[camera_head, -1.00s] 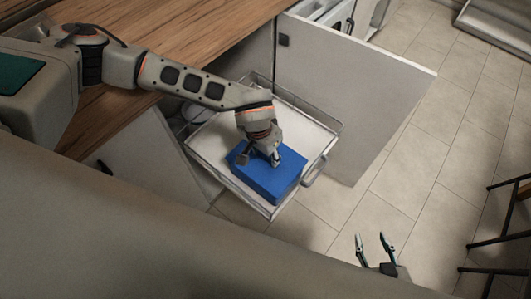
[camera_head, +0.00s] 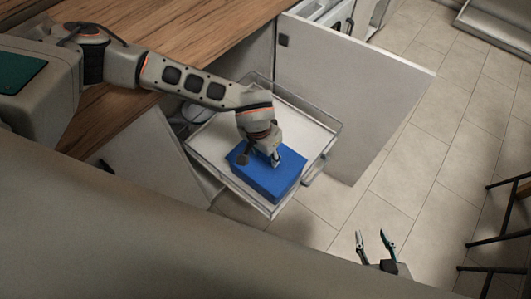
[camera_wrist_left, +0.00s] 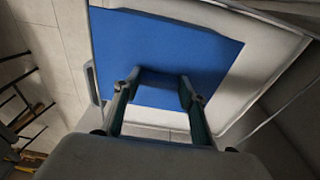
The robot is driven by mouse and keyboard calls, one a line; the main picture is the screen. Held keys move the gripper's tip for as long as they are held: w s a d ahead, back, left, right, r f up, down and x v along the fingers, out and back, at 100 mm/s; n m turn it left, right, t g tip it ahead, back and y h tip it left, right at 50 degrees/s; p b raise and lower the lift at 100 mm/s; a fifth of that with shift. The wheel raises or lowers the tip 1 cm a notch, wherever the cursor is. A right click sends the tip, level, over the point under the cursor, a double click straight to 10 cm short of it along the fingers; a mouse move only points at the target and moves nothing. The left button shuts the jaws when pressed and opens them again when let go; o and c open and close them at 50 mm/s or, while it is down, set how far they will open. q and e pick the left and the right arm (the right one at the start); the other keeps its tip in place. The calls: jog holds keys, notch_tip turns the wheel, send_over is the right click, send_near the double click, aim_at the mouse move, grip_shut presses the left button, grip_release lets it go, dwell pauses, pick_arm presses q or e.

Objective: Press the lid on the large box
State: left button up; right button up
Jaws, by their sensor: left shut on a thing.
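A blue box (camera_head: 268,182) sits in the pulled-out drawer. Its flat blue top fills the middle of the left wrist view (camera_wrist_left: 180,45). I cannot make out a seam between lid and box body. My left gripper (camera_head: 260,160) is at the top of the blue box, pointing down. In the left wrist view its two fingers (camera_wrist_left: 160,80) are shut on a blue part of the lid, which is mostly hidden between them. My right gripper (camera_head: 375,243) is open and empty, low over the floor at the right, apart from the box.
The white drawer (camera_head: 310,135) has a raised rail and a front handle (camera_head: 313,177). An open white cabinet door (camera_head: 345,85) stands behind it, and another panel (camera_head: 150,160) is at its left. A wooden worktop (camera_head: 180,35) lies above. Dark stool legs (camera_head: 505,225) are at far right.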

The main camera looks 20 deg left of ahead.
pick_arm(q)
jog(key=shift+f+p, duration=0.1)
jog(key=shift+p, duration=0.3)
dwell(1.2)
jog(key=shift+f, duration=0.3)
dwell(0.8)
jog(key=shift+f, duration=0.2)
dwell(0.7)
jog(key=o, duration=1.1)
jog(key=shift+c, duration=0.2)
jog(key=o, duration=0.5)
jog(key=shift+r, duration=0.15)
